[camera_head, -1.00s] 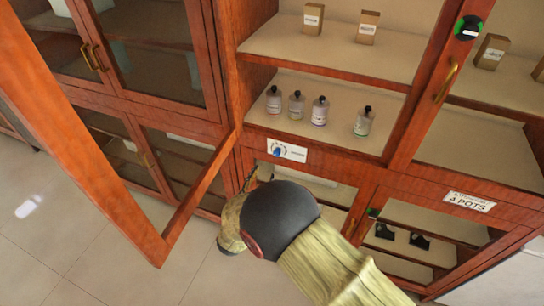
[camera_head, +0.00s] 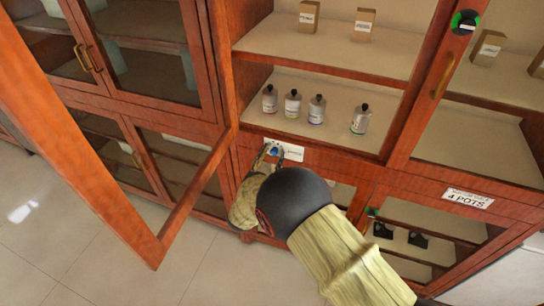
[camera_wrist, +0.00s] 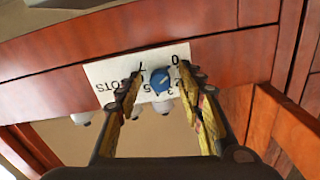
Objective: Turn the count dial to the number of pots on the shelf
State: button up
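The count dial is a blue knob (camera_wrist: 160,79) on a white plate (camera_wrist: 110,75) with numerals around it and the word POTS, upside down in the wrist view. In the head view the plate (camera_head: 291,152) is on the cabinet rail below the shelf. Its exact setting is too small to read. My gripper (camera_wrist: 160,72) is open, with one finger on each side of the knob; contact is unclear. In the head view my gripper (camera_head: 268,155) reaches up to the dial. Several pots, pale bottles with dark caps (camera_head: 317,109), stand in a row on the shelf (camera_head: 335,133).
Small boxes (camera_head: 363,24) stand on the shelf above. An open door frame (camera_head: 195,190) juts out on the left, close to my gripper. A sign (camera_head: 468,199) at lower right reads "4 POTS". A round black-and-green dial (camera_head: 465,22) is on the right door.

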grip_shut()
dwell(0.5)
